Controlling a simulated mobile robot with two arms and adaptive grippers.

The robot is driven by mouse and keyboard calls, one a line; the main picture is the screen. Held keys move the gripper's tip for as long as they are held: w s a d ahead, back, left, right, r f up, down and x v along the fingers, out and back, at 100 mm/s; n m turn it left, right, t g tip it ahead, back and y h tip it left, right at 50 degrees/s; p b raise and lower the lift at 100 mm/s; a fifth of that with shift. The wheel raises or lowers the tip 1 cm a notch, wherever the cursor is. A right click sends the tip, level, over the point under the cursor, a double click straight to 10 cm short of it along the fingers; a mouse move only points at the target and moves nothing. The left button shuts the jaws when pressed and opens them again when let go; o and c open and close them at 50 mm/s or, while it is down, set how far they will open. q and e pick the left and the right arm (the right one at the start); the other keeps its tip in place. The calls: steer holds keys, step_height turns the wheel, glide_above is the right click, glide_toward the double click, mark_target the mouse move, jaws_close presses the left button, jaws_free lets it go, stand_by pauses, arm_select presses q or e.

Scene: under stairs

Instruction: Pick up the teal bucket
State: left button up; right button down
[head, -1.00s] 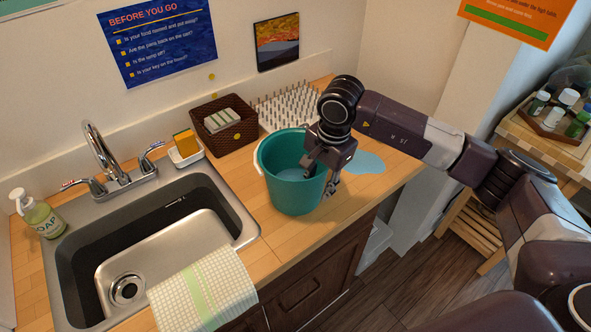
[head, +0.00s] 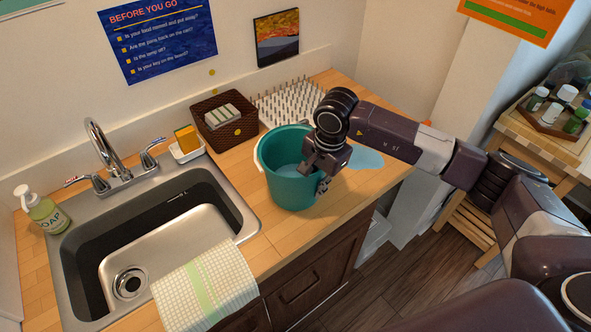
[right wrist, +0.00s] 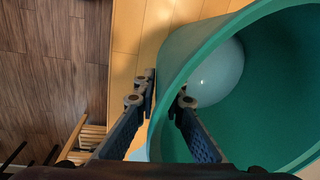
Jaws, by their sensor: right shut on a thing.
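The teal bucket (head: 284,184) stands upright on the wooden counter (head: 355,198), right of the sink. It has a pale handle on its left side. My right gripper (head: 323,180) is at the bucket's right rim and shut on its wall. In the right wrist view, one finger of the gripper (right wrist: 160,97) is outside the teal wall and the other is inside it. A pale, rounded surface (right wrist: 216,76) shows inside the bucket. My left gripper is not in view.
The sink (head: 160,240) lies to the left, with a checked towel (head: 205,287) over its front edge. A brown basket (head: 225,124) and a spiked drying rack (head: 288,100) stand behind the bucket. A light blue patch (head: 366,158) lies on the counter right of it. The counter's front edge is close.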

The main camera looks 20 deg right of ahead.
steer(key=shift+r, duration=0.1)
steer(key=shift+w+r, duration=0.1)
steer(key=shift+w, duration=0.05)
steer(key=shift+r, duration=0.1)
steer(key=shift+r+b, duration=0.5)
steer(key=shift+r, duration=0.5)
step_height(320, 180, up, 18)
steer(key=b, duration=0.5)
steer(key=shift+f, duration=0.25)
steer(key=shift+r, duration=0.1)
